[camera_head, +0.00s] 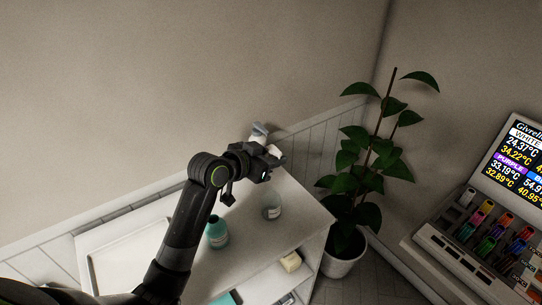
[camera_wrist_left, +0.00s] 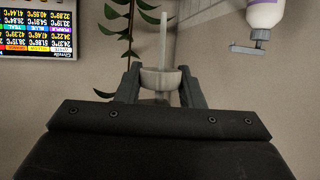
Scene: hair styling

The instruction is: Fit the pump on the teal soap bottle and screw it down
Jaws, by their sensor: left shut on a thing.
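The teal soap bottle (camera_head: 217,235) stands upright on the white cabinet top, with its neck open and no pump on it. My left gripper (camera_head: 272,160) is above the cabinet, up and to the right of the teal bottle and apart from it. In the left wrist view the gripper (camera_wrist_left: 160,85) is shut on the pale pump (camera_wrist_left: 160,78). The pump's collar sits between the fingers and its thin straight tube sticks out beyond them. That view is upside down, so the tube points downward. The arm hides part of the cabinet top. My right gripper is out of view.
A pump bottle (camera_wrist_left: 266,14) shows by the wall in the wrist view. A white tray (camera_head: 98,268) lies at left. A potted plant (camera_head: 345,247) and a display (camera_head: 518,160) are at right.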

